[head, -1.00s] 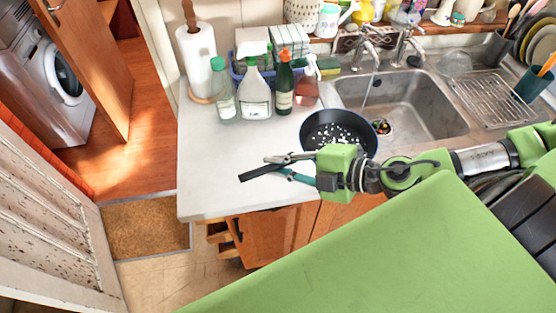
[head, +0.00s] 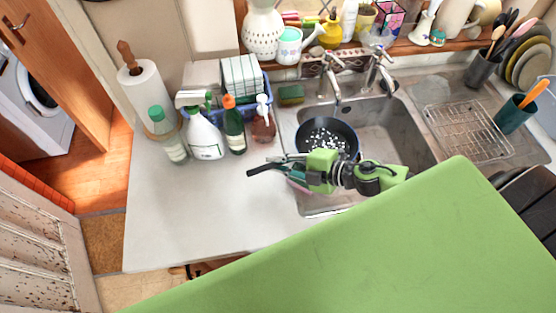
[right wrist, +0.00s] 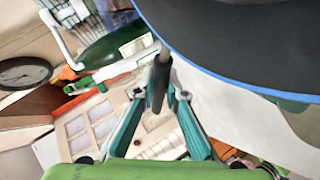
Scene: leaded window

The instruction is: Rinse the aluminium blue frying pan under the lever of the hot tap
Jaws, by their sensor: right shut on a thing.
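The blue frying pan (head: 326,138), dark inside with white specks, is held over the left part of the sink (head: 400,135). Its far rim lies just below the spout of the left tap (head: 328,75) in the picture; the height gap cannot be told. A second tap (head: 377,62) stands to its right; which is hot is not clear. My right gripper (head: 287,163) is shut on the pan's dark handle (head: 262,170). In the right wrist view the handle (right wrist: 158,80) sits between the fingers (right wrist: 157,110), with the pan's underside (right wrist: 250,40) above right. My left gripper is out of view.
Left of the sink stand a spray bottle (head: 203,130), a green bottle (head: 234,125), a soap bottle (head: 263,122) and a paper towel roll (head: 148,90). A wire rack (head: 467,130) is on the right drainer. The counter (head: 190,205) at front left is clear.

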